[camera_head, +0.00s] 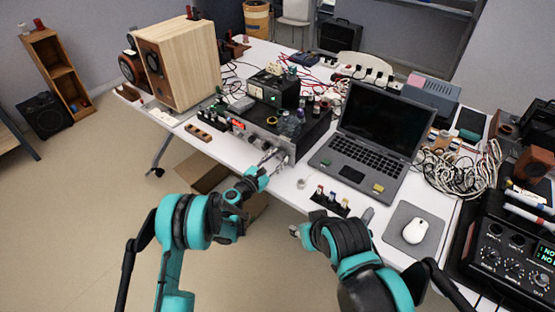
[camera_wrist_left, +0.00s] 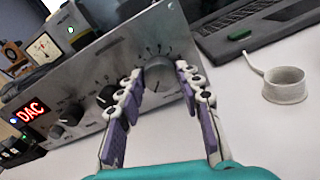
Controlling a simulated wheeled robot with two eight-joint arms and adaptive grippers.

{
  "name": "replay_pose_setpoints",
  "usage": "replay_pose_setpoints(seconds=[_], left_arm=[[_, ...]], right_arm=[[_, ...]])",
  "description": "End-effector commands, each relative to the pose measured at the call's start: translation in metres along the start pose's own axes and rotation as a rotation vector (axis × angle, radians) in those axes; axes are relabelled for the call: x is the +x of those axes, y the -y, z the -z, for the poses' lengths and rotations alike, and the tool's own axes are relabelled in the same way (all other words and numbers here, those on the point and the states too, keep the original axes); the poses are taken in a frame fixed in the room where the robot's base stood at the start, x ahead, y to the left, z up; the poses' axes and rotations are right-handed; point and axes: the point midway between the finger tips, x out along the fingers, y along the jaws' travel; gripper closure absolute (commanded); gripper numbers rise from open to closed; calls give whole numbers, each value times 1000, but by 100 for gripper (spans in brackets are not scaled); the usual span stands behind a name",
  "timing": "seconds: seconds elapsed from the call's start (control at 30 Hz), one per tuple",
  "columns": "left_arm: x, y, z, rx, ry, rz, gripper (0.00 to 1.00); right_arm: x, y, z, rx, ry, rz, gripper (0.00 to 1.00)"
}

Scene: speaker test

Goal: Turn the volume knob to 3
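The silver amplifier (camera_head: 262,137) stands near the table's front edge. It fills much of the left wrist view (camera_wrist_left: 100,62), where its large round volume knob (camera_wrist_left: 158,76) sits right of the smaller dark knobs. Scale marks ring the volume knob, but I cannot read its setting. My left gripper (camera_head: 271,157) is at the front panel. In the left wrist view (camera_wrist_left: 160,72) its fingers are apart, one on each side of the volume knob; whether they touch it is unclear.
An open laptop (camera_head: 357,158) stands right of the amplifier. A wooden speaker (camera_head: 180,65) stands to the left. A mouse (camera_head: 416,231), tangled cables (camera_head: 460,165) and a black mixer (camera_head: 510,250) are at the right.

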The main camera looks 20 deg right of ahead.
Motion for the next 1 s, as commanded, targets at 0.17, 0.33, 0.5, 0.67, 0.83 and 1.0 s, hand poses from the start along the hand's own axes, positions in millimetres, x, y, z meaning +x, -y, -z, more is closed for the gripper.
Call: replay_pose_setpoints(seconds=[0.17, 0.33, 0.5, 0.67, 0.83, 1.0], left_arm=[[0, 0, 0, 0, 0, 0, 98], [0, 0, 0, 8, 0, 0, 98], [0, 0, 0, 53, 1, 0, 98], [0, 0, 0, 145, 2, 0, 98], [0, 0, 0, 288, 2, 0, 98], [0, -1, 0, 450, 2, 0, 98]], right_arm=[[0, 0, 0, 0, 0, 0, 60], [0, 0, 0, 0, 0, 0, 60], [0, 0, 0, 0, 0, 0, 60], [0, 0, 0, 0, 0, 0, 60], [0, 0, 0, 0, 0, 0, 60], [0, 0, 0, 0, 0, 0, 60]])
